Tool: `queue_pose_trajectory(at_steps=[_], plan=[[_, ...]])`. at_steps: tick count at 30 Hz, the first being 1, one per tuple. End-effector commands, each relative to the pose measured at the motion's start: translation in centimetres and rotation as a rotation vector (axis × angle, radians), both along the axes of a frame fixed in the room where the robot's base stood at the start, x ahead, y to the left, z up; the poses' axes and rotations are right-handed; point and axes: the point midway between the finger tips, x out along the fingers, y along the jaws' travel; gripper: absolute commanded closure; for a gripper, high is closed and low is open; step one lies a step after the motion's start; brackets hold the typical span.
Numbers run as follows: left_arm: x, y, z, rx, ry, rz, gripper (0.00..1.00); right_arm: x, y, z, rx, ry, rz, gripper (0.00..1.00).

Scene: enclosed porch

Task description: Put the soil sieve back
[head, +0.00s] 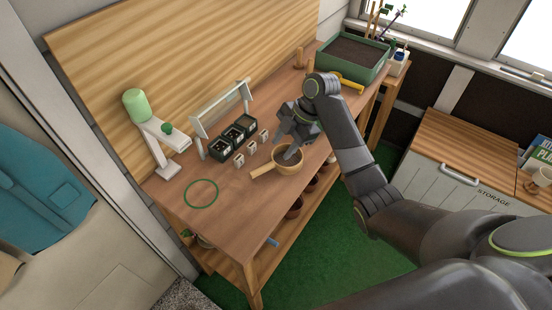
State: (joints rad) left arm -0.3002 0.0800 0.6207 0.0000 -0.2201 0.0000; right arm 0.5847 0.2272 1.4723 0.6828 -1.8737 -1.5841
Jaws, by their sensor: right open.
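The soil sieve (288,167), a round pan with a wooden rim and a straight wooden handle pointing left, rests on the wooden workbench (222,220) near its front edge. A thin green ring (201,193) marks the bench top to the left of the sieve's handle. My right gripper (289,148) is open and reaches down at the sieve's bowl, with a finger over or inside the rim. I cannot tell whether it touches the sieve. My left gripper is not in view.
A small white rack (221,108), dark seedling pots (232,139) and small white labels (251,147) stand behind the sieve. A white lamp with a green head (136,105) stands left. A green soil tray (352,57) is at the far end. The bench around the ring is clear.

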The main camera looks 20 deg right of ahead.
Motion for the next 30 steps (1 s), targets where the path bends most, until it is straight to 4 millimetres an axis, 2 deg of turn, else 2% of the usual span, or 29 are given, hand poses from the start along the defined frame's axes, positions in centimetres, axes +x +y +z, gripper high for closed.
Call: queue_pose_trajectory(at_steps=[6,12,25,28,30], plan=[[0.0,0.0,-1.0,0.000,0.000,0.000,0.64,-0.2,-1.3,2.7,-0.001,-0.002,-0.001,0.59],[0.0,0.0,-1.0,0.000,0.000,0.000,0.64,-0.3,-1.5,3.4,0.000,0.001,0.000,0.59],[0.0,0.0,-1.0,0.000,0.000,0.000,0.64,-0.4,-1.5,3.3,0.000,0.003,-0.004,0.59],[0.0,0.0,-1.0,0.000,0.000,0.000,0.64,-1.1,-1.7,2.2,-0.007,0.015,-0.048,0.59],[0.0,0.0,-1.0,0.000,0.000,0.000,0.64,-2.2,-2.1,0.6,-0.015,0.034,-0.120,0.59]])
